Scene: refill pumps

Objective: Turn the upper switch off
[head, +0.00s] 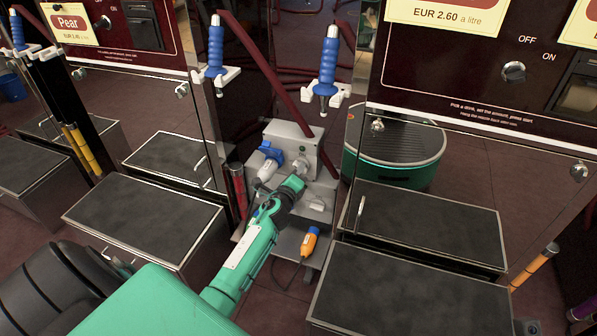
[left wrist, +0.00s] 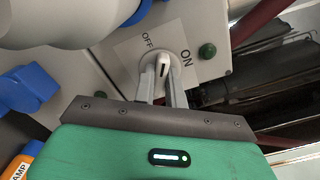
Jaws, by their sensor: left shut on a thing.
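The upper switch (left wrist: 163,64) is a pale rotary knob on a grey box (head: 283,132), with OFF and ON printed beside it in the left wrist view. Its handle lies between the two labels in the picture, and I cannot tell its exact setting. My left gripper (head: 297,173) reaches the front of the box in the head view. In the left wrist view its two fingers (left wrist: 162,88) are shut on the knob, one on each side. My right gripper is not in view.
A blue socket (head: 269,150) with a white plug (head: 266,171) sits left of the switch. Blue-handled nozzles (head: 328,67) hang above. Dark-topped boxes (head: 430,223) stand on both sides. Another OFF/ON knob (head: 513,72) is on the right pump.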

